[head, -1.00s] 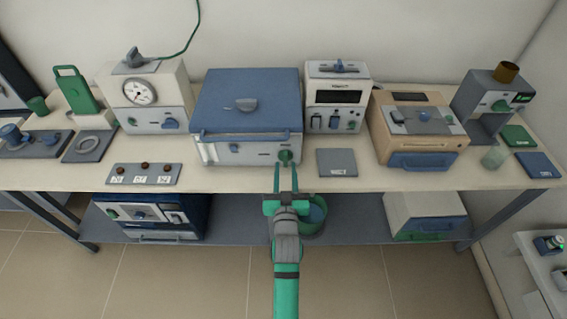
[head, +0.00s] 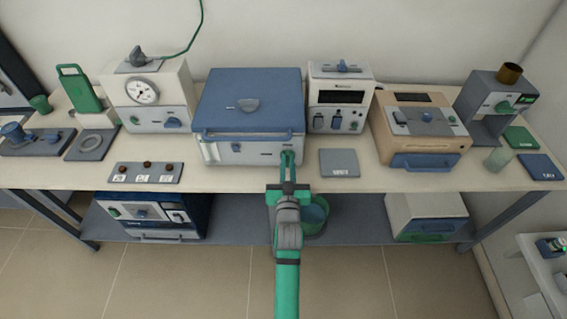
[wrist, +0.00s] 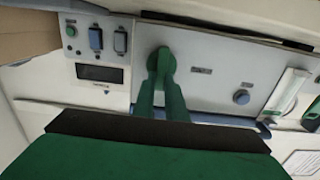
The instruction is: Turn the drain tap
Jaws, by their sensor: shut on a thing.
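The drain tap (wrist: 161,60) is a green knob on the white front panel of the wide blue-lidded box (head: 248,103). In the wrist view it sits at the upper middle, between my fingertips. In the head view it is at the right end of the front panel and my fingers mostly hide it. My gripper (head: 288,158) reaches it from the front with its two green fingers close together. It also shows in the wrist view (wrist: 161,78), shut on the tap.
A green bucket (head: 315,215) stands on the lower shelf behind my wrist. A grey pad (head: 339,163) lies on the bench to the right of my fingers. A white unit with a dark display (head: 340,97) stands right of the box. A switch strip (head: 146,173) lies to the left.

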